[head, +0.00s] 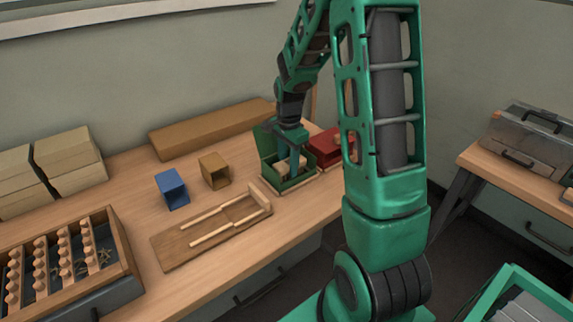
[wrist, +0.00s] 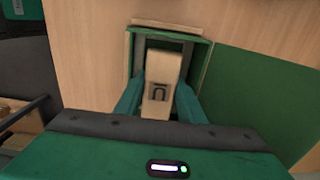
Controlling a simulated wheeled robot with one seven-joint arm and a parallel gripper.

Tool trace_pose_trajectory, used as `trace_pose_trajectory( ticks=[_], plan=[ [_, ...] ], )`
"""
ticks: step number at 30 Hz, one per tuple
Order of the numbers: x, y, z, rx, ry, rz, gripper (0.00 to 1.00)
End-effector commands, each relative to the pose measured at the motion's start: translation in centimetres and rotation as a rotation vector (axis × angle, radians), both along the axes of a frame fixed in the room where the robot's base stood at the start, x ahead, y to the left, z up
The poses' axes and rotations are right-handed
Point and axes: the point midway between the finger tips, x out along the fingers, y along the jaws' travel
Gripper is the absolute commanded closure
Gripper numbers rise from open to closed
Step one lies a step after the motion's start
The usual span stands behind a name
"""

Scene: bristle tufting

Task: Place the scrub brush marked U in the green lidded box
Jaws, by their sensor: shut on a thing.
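The scrub brush (wrist: 161,70) is a pale wooden block with a dark U mark, upside down in the wrist view. My gripper (wrist: 158,100) is shut on it, one teal finger on each side. In the head view my gripper (head: 293,163) points down into the green lidded box (head: 299,182). The box's lid (head: 265,139) stands open; it also shows at the right in the wrist view (wrist: 250,90). The box rim frames the brush in the wrist view. Whether the brush touches the box floor is hidden.
A red box (head: 327,147) stands close behind the green box. A blue holder (head: 172,189), a brown holder (head: 214,171) and a wooden jig board (head: 180,245) lie to the left. A long brown block (head: 210,129) lies along the wall.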

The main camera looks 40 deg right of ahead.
Motion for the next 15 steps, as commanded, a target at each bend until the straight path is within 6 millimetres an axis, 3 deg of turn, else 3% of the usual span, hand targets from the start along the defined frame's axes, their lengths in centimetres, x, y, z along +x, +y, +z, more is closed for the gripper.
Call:
trace_pose_trajectory(
  ticks=[5,6,15],
  plan=[
    [0.00,0.00,-0.21,0.000,0.001,0.000,0.89],
    [0.00,0.00,-0.17,0.000,0.000,0.000,0.57],
    [0.02,0.01,-0.09,0.000,0.000,0.000,0.57]
  ],
)
